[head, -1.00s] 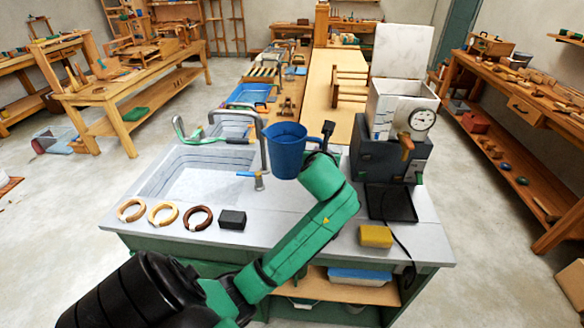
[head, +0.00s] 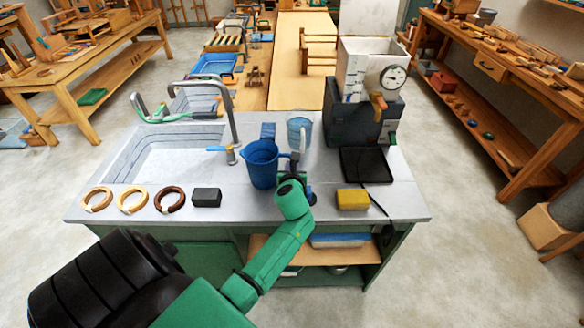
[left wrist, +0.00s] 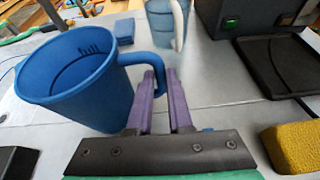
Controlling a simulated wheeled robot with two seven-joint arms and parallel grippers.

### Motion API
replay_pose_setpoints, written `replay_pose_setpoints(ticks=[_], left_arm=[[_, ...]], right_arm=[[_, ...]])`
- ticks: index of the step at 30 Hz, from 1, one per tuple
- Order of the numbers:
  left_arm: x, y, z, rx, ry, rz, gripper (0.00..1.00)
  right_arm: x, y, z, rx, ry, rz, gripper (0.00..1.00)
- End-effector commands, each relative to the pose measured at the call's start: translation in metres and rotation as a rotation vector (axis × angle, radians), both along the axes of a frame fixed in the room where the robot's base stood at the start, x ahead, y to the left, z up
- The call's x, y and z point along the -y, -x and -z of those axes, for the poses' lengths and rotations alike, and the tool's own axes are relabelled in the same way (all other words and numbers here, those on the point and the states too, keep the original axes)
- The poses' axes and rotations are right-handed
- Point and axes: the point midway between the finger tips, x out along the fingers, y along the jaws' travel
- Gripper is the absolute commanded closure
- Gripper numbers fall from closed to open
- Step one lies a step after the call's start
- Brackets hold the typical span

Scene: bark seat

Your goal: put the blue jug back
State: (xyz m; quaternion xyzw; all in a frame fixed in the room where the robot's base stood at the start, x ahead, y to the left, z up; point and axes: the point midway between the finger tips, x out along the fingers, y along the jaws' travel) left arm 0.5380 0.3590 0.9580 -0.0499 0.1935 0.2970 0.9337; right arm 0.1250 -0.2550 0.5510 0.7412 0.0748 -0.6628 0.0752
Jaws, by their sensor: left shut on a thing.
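The blue jug (head: 262,165) is upright over the grey counter between the sink and the black machine. It also shows in the left wrist view (left wrist: 75,80), with its handle running to the purple fingers. My left gripper (head: 297,165) is at the right of the jug, shut on its handle; the fingers show in the left wrist view (left wrist: 160,98). I cannot tell whether the jug's base touches the counter. A clear, light-blue jug (head: 299,130) stands just behind, apart from the gripper. My right gripper is out of view.
A blue block (head: 268,130) lies behind the jug. The sink (head: 165,165) and tap (head: 235,130) are to the left. A black block (head: 206,197), several rings and a yellow sponge (head: 352,199) line the front. A black tray (head: 366,165) lies right.

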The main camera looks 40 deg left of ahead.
Motion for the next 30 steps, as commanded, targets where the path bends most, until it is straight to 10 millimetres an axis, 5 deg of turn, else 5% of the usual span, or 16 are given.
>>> replay_pose_setpoints(ticks=[8, 9, 11, 23, 30], left_arm=[[0.000, -0.001, 0.001, 0.001, -0.003, 0.001, 1.00], [0.000, 0.000, 0.001, 0.002, -0.001, 0.000, 0.71], [0.000, 0.000, 0.001, 0.001, -0.001, 0.000, 0.52], [0.003, 0.004, -0.003, 0.002, -0.001, 0.001, 0.52], [0.032, 0.044, -0.023, 0.000, 0.001, 0.002, 0.52]], right_arm=[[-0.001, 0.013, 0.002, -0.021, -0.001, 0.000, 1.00], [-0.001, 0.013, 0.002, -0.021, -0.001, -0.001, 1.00], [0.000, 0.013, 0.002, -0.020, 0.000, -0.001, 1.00], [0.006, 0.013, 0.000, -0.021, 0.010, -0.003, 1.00], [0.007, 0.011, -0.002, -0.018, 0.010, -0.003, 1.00]])
